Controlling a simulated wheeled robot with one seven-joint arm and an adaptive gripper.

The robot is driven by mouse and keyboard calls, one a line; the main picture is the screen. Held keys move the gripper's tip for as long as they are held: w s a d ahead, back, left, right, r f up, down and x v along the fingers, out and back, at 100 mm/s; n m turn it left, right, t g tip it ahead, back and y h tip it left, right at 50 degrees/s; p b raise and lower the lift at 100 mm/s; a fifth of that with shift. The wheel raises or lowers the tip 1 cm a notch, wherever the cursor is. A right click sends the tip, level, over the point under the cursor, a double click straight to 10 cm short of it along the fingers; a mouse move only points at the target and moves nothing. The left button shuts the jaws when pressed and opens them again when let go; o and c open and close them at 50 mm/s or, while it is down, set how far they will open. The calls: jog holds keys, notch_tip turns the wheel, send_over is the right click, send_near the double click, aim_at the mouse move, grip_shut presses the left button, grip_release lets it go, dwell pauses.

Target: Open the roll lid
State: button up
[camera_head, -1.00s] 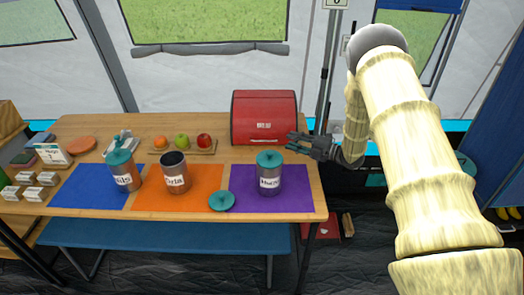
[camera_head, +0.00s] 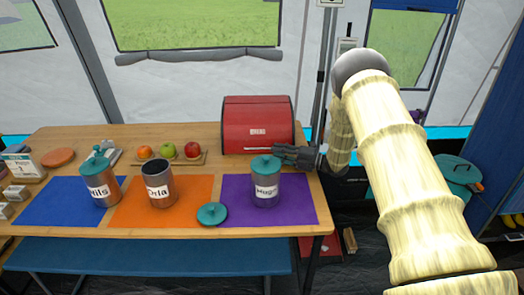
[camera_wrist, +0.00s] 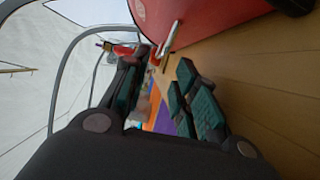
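The roll lid is the red curved front of a red box (camera_head: 257,115) at the back right of the table; it looks closed. A pale label sits on its front. In the wrist view the red box (camera_wrist: 205,18) fills the top, with a light bar handle (camera_wrist: 170,40) standing off its lower edge. My gripper (camera_head: 284,154) is low in front of the box's lower right part, behind the teal-lidded jar. In the wrist view my gripper (camera_wrist: 158,85) has its fingers apart with nothing between them. The handle lies just beyond the fingertips; I cannot tell if they touch.
A teal-lidded jar (camera_head: 265,186) stands on the purple mat (camera_head: 300,208), close to my gripper. An open jar (camera_head: 160,185), a loose teal lid (camera_head: 212,214) and another lidded jar (camera_head: 101,184) stand further left. A fruit board (camera_head: 199,161) lies left of the box.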

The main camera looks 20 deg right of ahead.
jog(key=shift+x, duration=3.6)
jog(key=shift+c, duration=0.2)
grip_shut()
